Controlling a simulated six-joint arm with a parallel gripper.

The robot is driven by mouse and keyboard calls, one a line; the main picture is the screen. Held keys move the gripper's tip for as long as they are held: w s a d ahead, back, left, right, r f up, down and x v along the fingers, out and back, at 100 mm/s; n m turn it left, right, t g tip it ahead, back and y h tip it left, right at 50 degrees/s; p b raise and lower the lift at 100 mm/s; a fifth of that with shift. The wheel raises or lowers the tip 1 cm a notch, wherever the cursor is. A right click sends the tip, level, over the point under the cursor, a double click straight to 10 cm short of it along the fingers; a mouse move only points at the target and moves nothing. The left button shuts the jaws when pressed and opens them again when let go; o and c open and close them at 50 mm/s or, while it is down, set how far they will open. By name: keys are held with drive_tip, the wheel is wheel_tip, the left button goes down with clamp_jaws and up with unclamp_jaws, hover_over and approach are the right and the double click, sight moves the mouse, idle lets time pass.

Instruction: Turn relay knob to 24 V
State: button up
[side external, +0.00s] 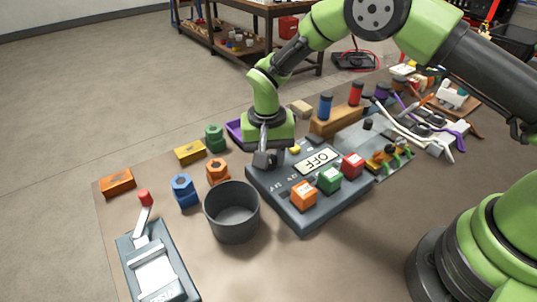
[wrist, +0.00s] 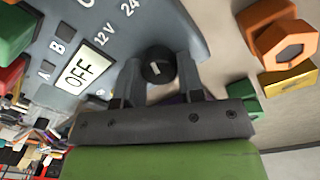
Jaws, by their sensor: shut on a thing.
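The relay panel (side external: 310,212) is a dark grey slab with a display reading OFF (side external: 317,160); the display also shows in the wrist view (wrist: 85,72). The relay knob (wrist: 155,60) is round and black with a short white mark on its face. The printed labels 12V (wrist: 103,38) and 24 (wrist: 130,8) lie to its upper left. My gripper (side external: 266,160) points down at the panel's far left corner. In the wrist view my gripper (wrist: 158,70) is shut on the knob, one finger on each side. In the side view the gripper hides the knob.
Orange (side external: 304,196), green (side external: 330,179) and red (side external: 352,165) blocks sit on the panel. A grey bin (side external: 232,212) stands close to its left. Blue (side external: 184,190), orange (side external: 217,171) and green (side external: 214,138) nuts stand left of my gripper. A lever box (side external: 155,265) is at front left.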

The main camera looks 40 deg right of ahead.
drive_tip(key=shift+m, duration=0.9)
drive_tip(key=o, duration=0.9)
wheel_tip(320, 180, up, 10)
drive_tip(key=shift+w+a, duration=0.1)
drive_tip(key=shift+r, duration=0.1)
